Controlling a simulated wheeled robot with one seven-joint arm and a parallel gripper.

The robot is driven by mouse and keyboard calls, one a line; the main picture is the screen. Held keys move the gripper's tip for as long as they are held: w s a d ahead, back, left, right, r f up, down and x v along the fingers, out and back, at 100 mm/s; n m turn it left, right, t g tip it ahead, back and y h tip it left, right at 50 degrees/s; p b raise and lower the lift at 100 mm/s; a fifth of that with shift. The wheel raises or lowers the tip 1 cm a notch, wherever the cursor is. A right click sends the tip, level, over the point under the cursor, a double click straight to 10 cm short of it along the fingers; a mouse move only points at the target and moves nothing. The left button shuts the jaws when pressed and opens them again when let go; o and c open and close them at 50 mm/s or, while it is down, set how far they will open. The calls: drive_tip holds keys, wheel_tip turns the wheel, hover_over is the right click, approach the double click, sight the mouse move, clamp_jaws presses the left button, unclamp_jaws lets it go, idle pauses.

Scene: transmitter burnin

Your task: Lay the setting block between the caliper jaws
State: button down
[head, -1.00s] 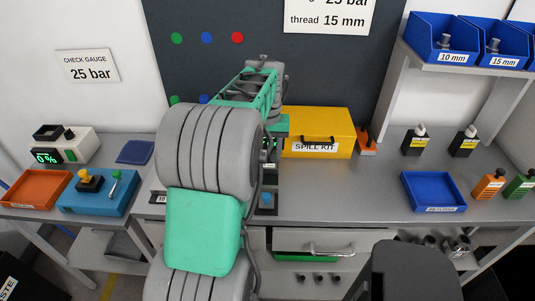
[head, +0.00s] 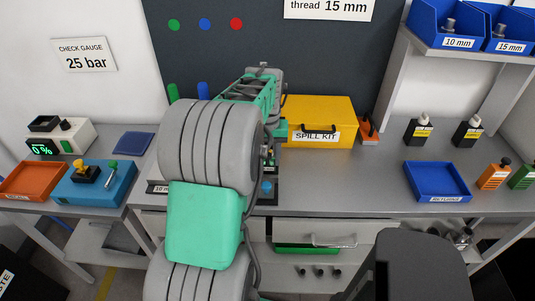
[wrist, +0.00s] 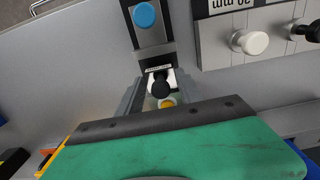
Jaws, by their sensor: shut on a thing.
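In the wrist view, my gripper (wrist: 159,93) points at the bench with its two grey fingers close around a small piece with a yellow top (wrist: 167,104). I take this piece to be the setting block; most of it is hidden by my gripper's green and dark body. Just beyond the fingertips is the caliper (wrist: 152,47), a dark and grey device with a blue round button. A black knob on a white base shows at its near end. I cannot tell whether the block touches the jaws. In the head view my arm hides the gripper and most of the caliper (head: 267,188).
A rack with a white and a black knob (wrist: 248,42) stands right of the caliper in the wrist view. In the head view, a yellow spill kit (head: 318,112) stands behind, a blue tray (head: 437,198) lies right, and a blue fixture (head: 93,185) left.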

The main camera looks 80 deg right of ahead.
sight(268, 155)
drive_tip(key=shift+f, duration=0.75)
drive_tip(key=c, duration=0.7)
unclamp_jaws()
wheel_tip(268, 155, up, 8)
drive_tip(key=shift+f+b, duration=0.1)
drive_tip(key=shift+b, duration=0.35)
